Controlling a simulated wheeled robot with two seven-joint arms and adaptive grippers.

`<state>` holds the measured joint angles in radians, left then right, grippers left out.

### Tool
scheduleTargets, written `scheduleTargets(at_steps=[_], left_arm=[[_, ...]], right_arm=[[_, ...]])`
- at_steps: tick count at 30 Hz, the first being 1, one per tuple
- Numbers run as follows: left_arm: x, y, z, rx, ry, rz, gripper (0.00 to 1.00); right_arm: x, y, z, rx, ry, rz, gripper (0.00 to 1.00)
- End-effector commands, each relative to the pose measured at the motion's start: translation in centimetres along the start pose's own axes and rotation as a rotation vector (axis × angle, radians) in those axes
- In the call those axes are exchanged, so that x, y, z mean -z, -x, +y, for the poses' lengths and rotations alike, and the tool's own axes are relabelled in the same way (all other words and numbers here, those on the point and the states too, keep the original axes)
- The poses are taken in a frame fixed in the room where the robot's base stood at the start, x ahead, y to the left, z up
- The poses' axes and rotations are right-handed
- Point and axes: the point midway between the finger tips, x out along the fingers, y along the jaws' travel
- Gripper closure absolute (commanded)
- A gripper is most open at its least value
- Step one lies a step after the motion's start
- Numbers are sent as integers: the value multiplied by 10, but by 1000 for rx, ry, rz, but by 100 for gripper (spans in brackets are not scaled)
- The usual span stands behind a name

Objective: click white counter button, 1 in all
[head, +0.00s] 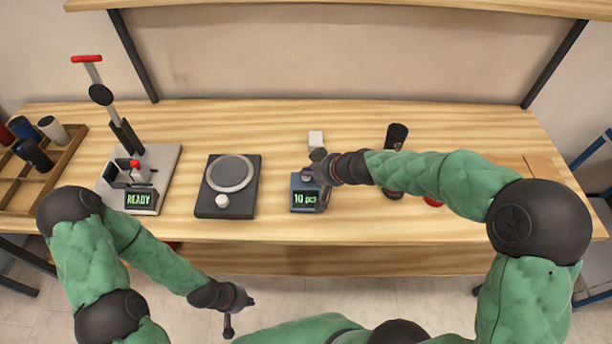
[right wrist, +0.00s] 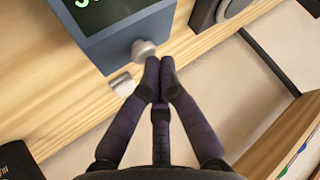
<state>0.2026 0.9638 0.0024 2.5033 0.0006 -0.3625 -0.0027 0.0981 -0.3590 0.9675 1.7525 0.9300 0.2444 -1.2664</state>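The counter (head: 305,190) is a small blue-grey box with a green "10 pcs" display, standing near the table's front edge. Its whitish round button (right wrist: 143,47) shows on the box (right wrist: 135,30) in the right wrist view; in the head view my right gripper hides it. My right gripper (head: 318,168) is at the counter's top right. In the right wrist view its fingertips (right wrist: 159,66) are together, empty, right beside the button; I cannot tell whether they touch it. My left gripper (head: 232,308) hangs low in front of the table, far from the counter; its fingers are unclear.
A wooden rack (head: 40,170) with cups is far left. A dark cylinder (head: 397,135) stands behind my right forearm.

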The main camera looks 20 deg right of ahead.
Motion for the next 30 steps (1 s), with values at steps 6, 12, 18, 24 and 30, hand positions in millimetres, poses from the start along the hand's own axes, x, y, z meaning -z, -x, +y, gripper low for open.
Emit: scheduleTargets(at_steps=[6, 12, 18, 24, 30], left_arm=[[0, -3, -1, 0, 0, 0, 100], [0, -4, -2, 0, 0, 0, 100], [0, -6, -2, 0, 0, 0, 100], [0, -6, -2, 0, 0, 0, 100], [0, -4, -1, 0, 0, 0, 100]], right_arm=[[-2, -2, 0, 0, 0, 0, 100], [-3, -3, 1, 0, 0, -1, 100], [-4, -4, 1, 0, 0, -1, 100], [-4, -4, 1, 0, 0, -1, 100], [-2, -1, 0, 0, 0, -2, 100]])
